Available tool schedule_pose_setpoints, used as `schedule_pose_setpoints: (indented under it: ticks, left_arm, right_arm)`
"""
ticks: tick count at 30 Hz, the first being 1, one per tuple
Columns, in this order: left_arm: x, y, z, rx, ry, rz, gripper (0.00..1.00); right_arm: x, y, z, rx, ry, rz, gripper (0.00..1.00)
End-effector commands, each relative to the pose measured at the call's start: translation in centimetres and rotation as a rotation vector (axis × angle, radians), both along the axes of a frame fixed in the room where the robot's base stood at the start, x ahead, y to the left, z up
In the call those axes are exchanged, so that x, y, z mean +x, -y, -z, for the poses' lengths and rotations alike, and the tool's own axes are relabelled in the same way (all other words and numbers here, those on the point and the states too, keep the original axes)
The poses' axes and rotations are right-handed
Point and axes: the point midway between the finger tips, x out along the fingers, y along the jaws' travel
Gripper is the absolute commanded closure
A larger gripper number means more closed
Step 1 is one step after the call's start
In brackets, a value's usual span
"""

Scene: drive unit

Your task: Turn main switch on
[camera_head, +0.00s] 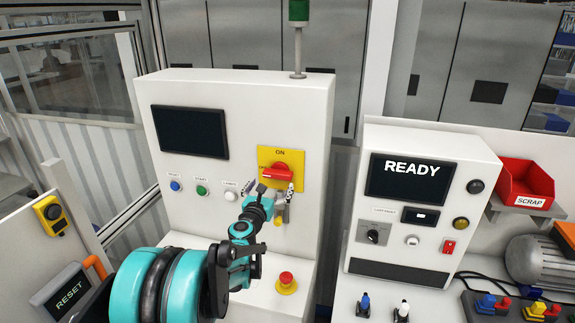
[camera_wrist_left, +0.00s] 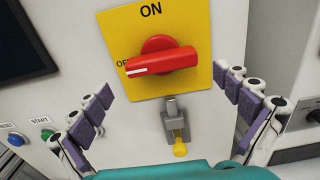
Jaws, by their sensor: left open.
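The main switch is a red rotary handle (camera_head: 278,173) on a yellow plate (camera_head: 266,153) marked ON at the top, on the white cabinet front. In the left wrist view the red handle (camera_wrist_left: 160,61) lies about horizontal, its white mark at the left end beside the partly covered OFF label. A grey bracket with a yellow tip (camera_wrist_left: 179,149) sits just below the plate. My left gripper (camera_head: 276,192) is open and empty in front of the switch. Its fingers (camera_wrist_left: 169,84) spread to either side of the plate, apart from the handle. My right gripper is out of view.
A dark screen (camera_head: 190,131) and blue, green and white buttons (camera_head: 202,190) are left of the switch. A red mushroom button (camera_head: 286,280) is below. At right stand a console reading READY (camera_head: 411,177) and a red SCRAP bin (camera_head: 526,182).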

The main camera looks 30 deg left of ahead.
Motion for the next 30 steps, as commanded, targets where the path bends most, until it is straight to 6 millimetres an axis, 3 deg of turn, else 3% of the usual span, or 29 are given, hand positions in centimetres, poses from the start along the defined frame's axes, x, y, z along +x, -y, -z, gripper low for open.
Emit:
schedule_pose_setpoints:
  ticks: [6,12,23,27,30]
  left_arm:
    - [3.6,-0.7,0.1,0.004,-0.001,0.004,0.0]
    - [6.1,-1.2,0.0,0.006,-0.002,0.005,0.0]
    - [6.6,-1.4,0.1,0.007,-0.003,0.004,0.0]
    - [6.6,-1.4,0.0,0.007,-0.003,0.005,0.37]
    - [6.6,-1.4,0.0,0.007,-0.003,0.005,0.4]
  right_arm:
    - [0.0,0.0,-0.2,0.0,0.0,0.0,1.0]
    - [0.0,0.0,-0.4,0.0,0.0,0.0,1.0]
    - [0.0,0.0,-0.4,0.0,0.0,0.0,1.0]
    - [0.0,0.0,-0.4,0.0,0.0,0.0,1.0]
    - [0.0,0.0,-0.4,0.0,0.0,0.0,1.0]
